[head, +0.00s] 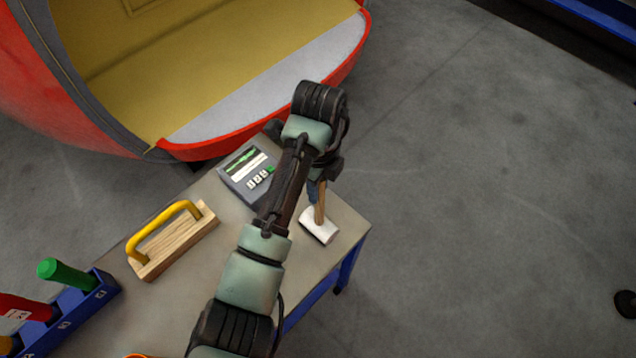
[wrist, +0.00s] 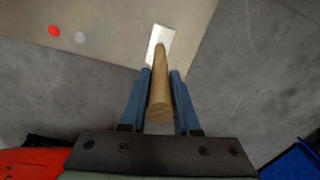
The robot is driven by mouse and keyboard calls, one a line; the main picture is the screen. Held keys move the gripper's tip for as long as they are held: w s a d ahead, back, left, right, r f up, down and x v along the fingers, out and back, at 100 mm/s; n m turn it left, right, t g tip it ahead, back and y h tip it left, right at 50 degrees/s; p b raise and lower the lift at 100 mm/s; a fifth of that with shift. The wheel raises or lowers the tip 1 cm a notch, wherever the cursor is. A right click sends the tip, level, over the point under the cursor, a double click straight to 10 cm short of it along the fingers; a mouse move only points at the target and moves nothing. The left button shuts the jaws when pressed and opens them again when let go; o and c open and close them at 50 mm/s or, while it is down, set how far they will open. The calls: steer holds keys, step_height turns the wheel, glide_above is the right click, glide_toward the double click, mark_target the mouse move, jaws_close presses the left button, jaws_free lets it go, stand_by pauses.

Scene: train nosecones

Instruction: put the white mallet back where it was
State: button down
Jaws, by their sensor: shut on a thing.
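The white mallet (head: 319,227) has a white head and a wooden handle that points up. Its head is at or just above the table's right end; I cannot tell if it touches. In the wrist view, the wooden handle (wrist: 160,95) runs between the two blue fingers, with the white head beyond the fingertips. My gripper (wrist: 160,78) is shut on the handle; in the head view my gripper (head: 316,190) is partly hidden by my arm.
The table (head: 345,225) carries a grey device with a screen (head: 246,172), a wooden block with a yellow handle (head: 175,240), and a blue rack (head: 85,300) holding green and red handles. A red and a pale spot (wrist: 54,31) lie on the tabletop. A red nosecone (head: 190,150) stands behind.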

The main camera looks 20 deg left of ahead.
steer(key=shift+f, duration=0.2)
steer(key=c, duration=0.6)
jaws_free()
steer(key=shift+c, duration=0.2)
step_height(320, 180, up, 12)
steer(key=p, duration=0.4)
steer(key=shift+r, duration=0.25)
